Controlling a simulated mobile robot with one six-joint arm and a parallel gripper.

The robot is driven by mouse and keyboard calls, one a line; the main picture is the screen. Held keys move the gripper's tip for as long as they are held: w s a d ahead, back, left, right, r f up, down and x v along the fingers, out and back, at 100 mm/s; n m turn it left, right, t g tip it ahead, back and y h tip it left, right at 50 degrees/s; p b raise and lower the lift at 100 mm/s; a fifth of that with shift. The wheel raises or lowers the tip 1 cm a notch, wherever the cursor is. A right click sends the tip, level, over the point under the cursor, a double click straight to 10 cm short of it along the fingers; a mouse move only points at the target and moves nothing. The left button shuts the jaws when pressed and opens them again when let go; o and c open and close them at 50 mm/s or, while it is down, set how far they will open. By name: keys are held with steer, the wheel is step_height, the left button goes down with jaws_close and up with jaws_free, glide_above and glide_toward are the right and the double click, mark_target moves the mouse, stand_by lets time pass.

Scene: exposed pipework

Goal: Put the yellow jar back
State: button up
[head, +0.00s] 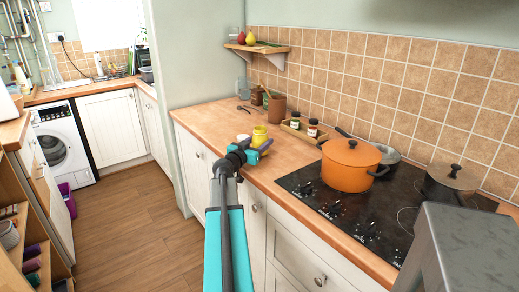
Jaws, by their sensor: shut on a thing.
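The yellow jar (260,134) shows upright at the tip of my gripper (256,147), over the wooden worktop left of the hob. My gripper is shut on the yellow jar. The gripper's dark body and teal finger hide the jar's lower part, so I cannot tell whether it touches the worktop. A shallow wooden tray (287,128) stands against the tiled wall, right of and behind the jar. It holds two dark jars with pale labels, one (295,120) on the left and one (312,128) on the right.
An orange pot (349,166) stands on the black hob (338,207), with a pan and another pot behind and to the right. A brown canister (277,108) and a glass jug are at the back. The worktop's (205,117) left end is mostly clear.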

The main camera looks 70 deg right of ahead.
steer(key=shift+f, duration=0.25)
stand_by(0.3)
steer(key=o, duration=1.2)
steer(key=shift+f, duration=0.1)
steer(key=shift+c, duration=0.2)
steer(key=shift+a, duration=0.1)
steer(key=shift+w+a, duration=0.35)
steer(key=shift+a, duration=1.6)
steer(key=shift+w+a, duration=0.35)
steer(key=shift+a, duration=1.6)
steer(key=shift+w+a, duration=0.35)
steer(key=shift+a, duration=1.6)
